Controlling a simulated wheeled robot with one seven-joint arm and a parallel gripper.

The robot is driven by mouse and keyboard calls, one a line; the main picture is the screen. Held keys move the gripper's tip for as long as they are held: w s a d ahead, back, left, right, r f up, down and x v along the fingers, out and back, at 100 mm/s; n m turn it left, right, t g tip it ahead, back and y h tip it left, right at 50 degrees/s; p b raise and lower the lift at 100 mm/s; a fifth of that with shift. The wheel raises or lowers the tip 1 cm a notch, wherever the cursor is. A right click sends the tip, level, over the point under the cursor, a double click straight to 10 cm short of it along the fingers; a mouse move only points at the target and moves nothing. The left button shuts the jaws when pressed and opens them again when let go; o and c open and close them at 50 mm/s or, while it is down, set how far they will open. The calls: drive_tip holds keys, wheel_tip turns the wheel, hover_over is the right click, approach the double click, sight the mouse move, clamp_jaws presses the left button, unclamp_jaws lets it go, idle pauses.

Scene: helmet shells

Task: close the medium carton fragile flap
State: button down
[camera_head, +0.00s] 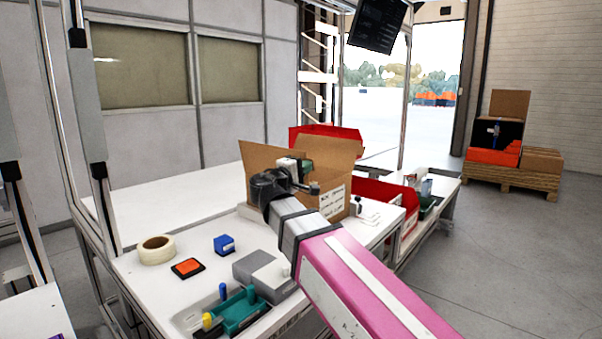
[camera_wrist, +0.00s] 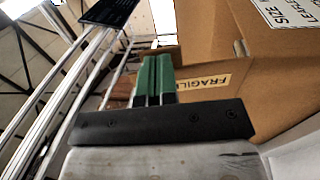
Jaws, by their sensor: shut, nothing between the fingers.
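The medium carton (camera_head: 335,178) is a brown cardboard box standing on the white bench, with flaps standing open at its top. My gripper (camera_head: 306,168) is at the near side of the carton's top, and my arm hides part of the box. In the wrist view the green fingers of my gripper (camera_wrist: 153,75) are together, with nothing between them. A flap with a FRAGILE label (camera_wrist: 222,78) lies just right of and behind the fingers. I cannot tell whether they touch it. The carton wall (camera_wrist: 265,85) fills the right of that view.
Red bins (camera_head: 375,192) stand right of the carton. A pallet (camera_head: 512,175) is far right.

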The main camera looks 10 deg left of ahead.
sight(309, 159)
drive_tip(key=w+g, duration=0.1)
drive_tip(key=w+d+r+g+y, duration=0.1)
drive_tip(key=w+g+y, duration=0.1)
drive_tip(key=g, duration=0.1)
drive_tip(key=shift+w+d+r, duration=0.15)
drive_tip(key=shift+w+d, duration=0.1)
drive_tip(key=shift+d, duration=0.15)
drive_tip(key=w+d+f+g+y, duration=0.4)
drive_tip(key=w+f+g, duration=0.2)
drive_tip(key=w, duration=0.1)
drive_tip(key=shift+w+d+g, duration=0.3)
drive_tip(key=shift+w+d, duration=0.1)
drive_tip(key=shift+f, duration=0.1)
idle(0.3)
drive_tip(key=shift+r, duration=0.2)
idle(0.3)
